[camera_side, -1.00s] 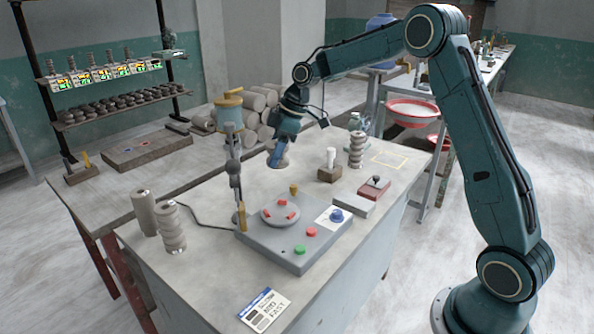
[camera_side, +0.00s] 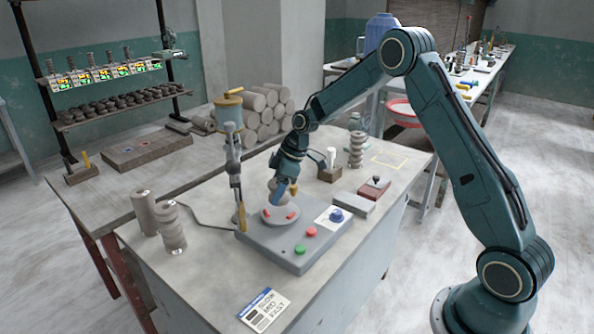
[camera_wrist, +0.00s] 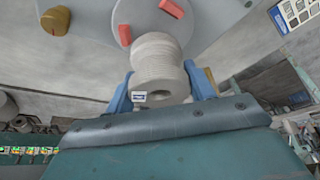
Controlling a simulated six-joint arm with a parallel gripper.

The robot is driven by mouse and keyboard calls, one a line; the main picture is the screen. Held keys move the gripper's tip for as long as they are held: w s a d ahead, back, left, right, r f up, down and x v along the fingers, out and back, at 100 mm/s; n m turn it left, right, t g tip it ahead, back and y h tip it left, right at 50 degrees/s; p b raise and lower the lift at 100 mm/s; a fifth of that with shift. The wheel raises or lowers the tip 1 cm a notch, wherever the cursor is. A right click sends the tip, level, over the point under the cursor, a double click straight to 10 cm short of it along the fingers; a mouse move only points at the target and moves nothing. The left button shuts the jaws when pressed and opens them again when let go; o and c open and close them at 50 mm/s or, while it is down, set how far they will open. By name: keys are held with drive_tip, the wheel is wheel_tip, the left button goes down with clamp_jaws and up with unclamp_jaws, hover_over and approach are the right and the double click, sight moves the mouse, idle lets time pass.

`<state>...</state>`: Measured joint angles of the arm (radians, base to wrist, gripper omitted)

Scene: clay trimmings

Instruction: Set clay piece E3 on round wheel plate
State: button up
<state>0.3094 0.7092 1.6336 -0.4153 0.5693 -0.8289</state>
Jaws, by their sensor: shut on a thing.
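My gripper (camera_side: 283,190) is shut on a pale grey ribbed clay piece (camera_wrist: 160,60), with one blue finger on each side of it in the wrist view. The piece has a hole in its near end and a small white label, too small to read. The round wheel plate (camera_side: 281,219) is grey with red blocks on top and sits on the grey wheel base. In the side view the gripper and clay piece are over the plate's back part. The plate (camera_wrist: 185,22) lies beyond the piece in the wrist view. I cannot tell whether they touch.
A grey post (camera_side: 234,180) stands close left of the plate. Stacked clay pieces (camera_side: 170,228) stand at left and another stack (camera_side: 357,150) at the back right. A card (camera_side: 265,309) lies at the front.

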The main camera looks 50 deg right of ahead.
drive_tip(key=shift+f, duration=1.85)
drive_tip(key=shift+f, duration=0.1)
drive_tip(key=o, duration=1.2)
drive_tip(key=shift+c, duration=0.2)
drive_tip(key=v, duration=1.2)
